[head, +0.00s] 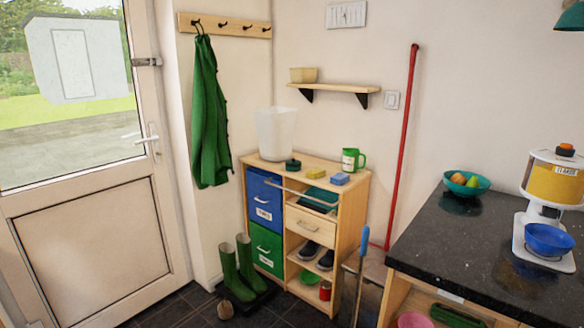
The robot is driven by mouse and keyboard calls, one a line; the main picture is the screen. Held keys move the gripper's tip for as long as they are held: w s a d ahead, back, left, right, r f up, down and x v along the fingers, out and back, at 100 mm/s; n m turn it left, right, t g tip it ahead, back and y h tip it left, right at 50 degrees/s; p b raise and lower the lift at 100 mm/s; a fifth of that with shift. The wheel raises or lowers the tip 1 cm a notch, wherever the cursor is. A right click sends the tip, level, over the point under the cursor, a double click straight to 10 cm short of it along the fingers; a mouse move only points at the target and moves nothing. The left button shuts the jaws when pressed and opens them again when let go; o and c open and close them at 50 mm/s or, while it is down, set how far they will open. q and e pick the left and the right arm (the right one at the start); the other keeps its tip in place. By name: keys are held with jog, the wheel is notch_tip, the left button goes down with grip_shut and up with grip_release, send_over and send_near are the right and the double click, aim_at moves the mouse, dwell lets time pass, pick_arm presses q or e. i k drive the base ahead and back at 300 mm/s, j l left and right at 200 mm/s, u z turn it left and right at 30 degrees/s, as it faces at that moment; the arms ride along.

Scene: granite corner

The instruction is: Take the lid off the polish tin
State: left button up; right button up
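A small round dark green tin (293,164) with a raised dark top sits on the wooden cabinet top (318,168), near its middle. It looks like the polish tin, and its top appears to be on; any label is too small to read. A small red can (325,291) stands on the cabinet's lowest shelf. Neither of my grippers shows in the head view.
On the cabinet top, a white bucket (277,134) stands behind the tin. A black counter (450,248) fills the right side.

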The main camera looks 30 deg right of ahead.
aim_at(293, 163)
jog(key=i+l, duration=0.15)
jog(key=i, duration=0.35)
jog(key=i+l, duration=0.1)
jog(key=i, duration=0.4)
